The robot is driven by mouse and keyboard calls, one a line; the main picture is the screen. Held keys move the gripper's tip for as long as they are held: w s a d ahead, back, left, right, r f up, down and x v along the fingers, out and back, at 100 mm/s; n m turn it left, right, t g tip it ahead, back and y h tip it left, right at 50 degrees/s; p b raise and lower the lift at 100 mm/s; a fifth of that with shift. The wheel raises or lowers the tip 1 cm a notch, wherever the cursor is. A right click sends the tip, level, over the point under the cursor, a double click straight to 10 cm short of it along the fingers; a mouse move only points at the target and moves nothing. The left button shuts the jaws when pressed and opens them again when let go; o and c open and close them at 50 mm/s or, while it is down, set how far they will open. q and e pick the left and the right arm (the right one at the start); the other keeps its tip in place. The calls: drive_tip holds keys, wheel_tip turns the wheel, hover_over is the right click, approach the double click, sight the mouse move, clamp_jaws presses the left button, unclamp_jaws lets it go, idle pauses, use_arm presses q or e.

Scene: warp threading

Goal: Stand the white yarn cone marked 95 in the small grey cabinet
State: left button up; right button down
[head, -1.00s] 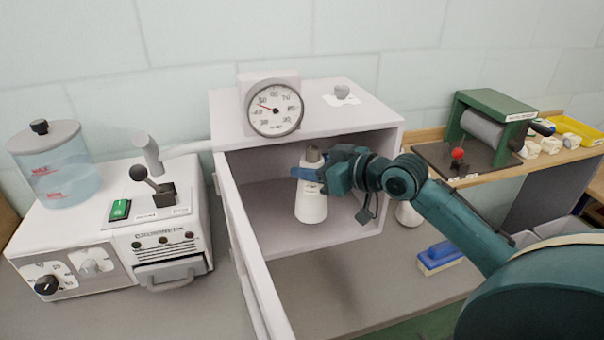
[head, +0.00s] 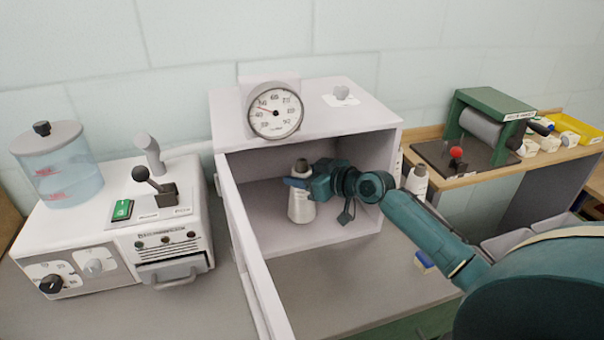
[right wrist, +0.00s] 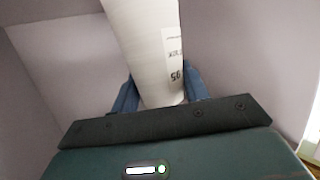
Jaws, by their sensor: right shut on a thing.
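The white yarn cone marked 95 (head: 301,207) is inside the small grey cabinet (head: 300,105), upright over its floor near the front opening. In the head view I cannot tell whether its base touches the floor. My right gripper (head: 298,183) reaches in from the right and is shut on the cone's upper part, below its dark tip. In the right wrist view the cone (right wrist: 145,45) stands between the blue fingers, with its label reading 95. The cabinet door (head: 250,250) is open toward the front. My left gripper is not in view.
A dial gauge (head: 274,111) stands on the cabinet top. Another cone (head: 416,182) stands right of the cabinet, partly behind my arm. A blue brush (head: 424,262) lies on the bench, mostly hidden. A white machine (head: 120,225) stands at left.

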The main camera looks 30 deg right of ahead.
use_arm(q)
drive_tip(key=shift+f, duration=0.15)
use_arm(e)
drive_tip(key=c, duration=0.7)
unclamp_jaws()
use_arm(q)
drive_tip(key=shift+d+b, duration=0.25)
drive_tip(key=shift+b, duration=0.5)
use_arm(e)
drive_tip(key=shift+v, duration=6)
